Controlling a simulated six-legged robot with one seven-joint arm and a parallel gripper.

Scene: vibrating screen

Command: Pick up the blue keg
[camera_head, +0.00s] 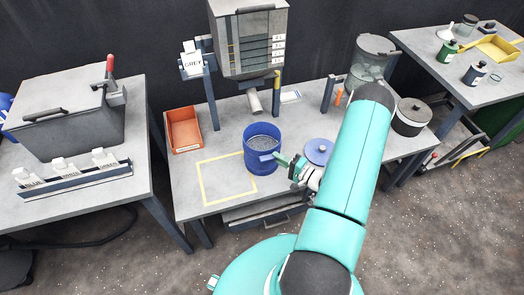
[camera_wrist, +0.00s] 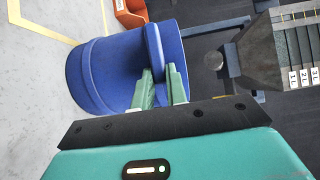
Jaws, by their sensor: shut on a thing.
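The blue keg (camera_head: 262,150) stands upright on the middle table in the head view, open at the top, with a grey inside. My gripper (camera_head: 280,159) reaches it from the right, at the handle on its side. In the wrist view the keg (camera_wrist: 95,75) fills the left middle. The green fingers of my gripper (camera_wrist: 160,82) are closed around its blue handle (camera_wrist: 155,48). The fingertips' far sides are partly hidden by the handle. Whether the keg's base touches the table cannot be told for sure.
A blue round lid (camera_head: 319,150) lies right of the keg. The grey screen machine (camera_head: 249,40) with its spout (camera_head: 253,101) is behind. An orange tray (camera_head: 184,129) is at the left. A yellow-outlined square (camera_head: 226,180) on the table is empty. A dark pot (camera_head: 411,116) stands right.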

